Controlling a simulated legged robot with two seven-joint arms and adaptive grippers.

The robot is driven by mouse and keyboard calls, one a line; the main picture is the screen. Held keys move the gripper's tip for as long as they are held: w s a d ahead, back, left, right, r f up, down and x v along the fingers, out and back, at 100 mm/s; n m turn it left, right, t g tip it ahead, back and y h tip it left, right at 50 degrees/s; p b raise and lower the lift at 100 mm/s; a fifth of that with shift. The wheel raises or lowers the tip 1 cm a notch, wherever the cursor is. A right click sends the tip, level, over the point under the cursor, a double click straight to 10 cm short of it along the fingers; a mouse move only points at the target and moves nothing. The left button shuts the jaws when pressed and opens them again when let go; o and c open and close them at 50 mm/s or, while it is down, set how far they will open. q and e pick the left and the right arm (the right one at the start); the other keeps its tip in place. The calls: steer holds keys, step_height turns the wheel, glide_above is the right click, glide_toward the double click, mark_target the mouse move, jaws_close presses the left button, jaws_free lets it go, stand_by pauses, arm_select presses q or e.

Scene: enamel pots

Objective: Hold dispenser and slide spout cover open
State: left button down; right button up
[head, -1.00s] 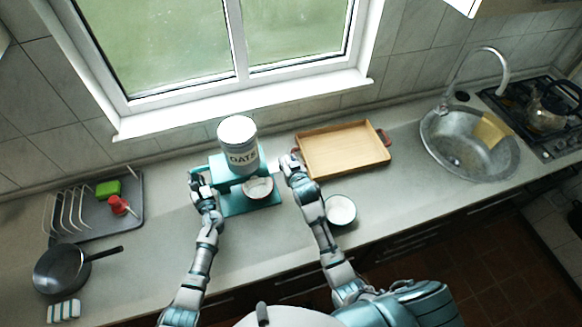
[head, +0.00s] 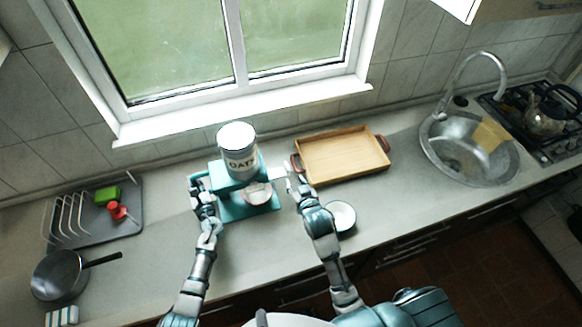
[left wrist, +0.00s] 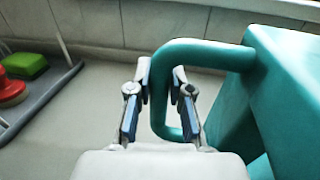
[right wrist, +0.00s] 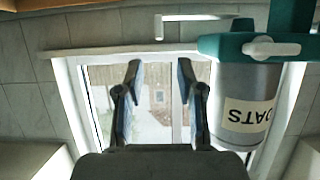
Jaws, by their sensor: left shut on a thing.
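The teal dispenser (head: 228,176) stands on the counter with a white canister labelled OATS (head: 237,150) on top. My left gripper (head: 199,193) is shut on its teal side handle, a loop (left wrist: 200,47) between the fingers in the left wrist view. A white flat piece, apparently the spout cover (head: 278,172), sticks out from the dispenser's right side. The right wrist view, upside down, shows a white bar (right wrist: 200,18) and a small white lever (right wrist: 270,47) at the dispenser. My right gripper (head: 292,184) is open and empty, just right of the white piece.
A white bowl (head: 257,194) sits under the dispenser. Another bowl (head: 341,216) is partly behind my right arm. A wooden tray (head: 343,158) lies close behind the right gripper. A dish rack (head: 75,217) and pan (head: 60,273) are at left; the sink (head: 468,160) is at right.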

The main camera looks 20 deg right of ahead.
arm_select(q)
steer(key=c, duration=1)
jaws_free()
steer(key=s+d, duration=0.2)
steer(key=s, duration=0.9)
steer(key=r+p, duration=0.1)
steer(key=r, duration=0.1)
steer(key=r+p, duration=0.1)
steer(key=r, duration=0.1)
steer(key=r+p, duration=0.1)
steer(key=p, duration=0.1)
steer(key=shift+s+d+r, duration=0.1)
steer(key=shift+s+r, duration=0.25)
steer(key=shift+r, duration=0.05)
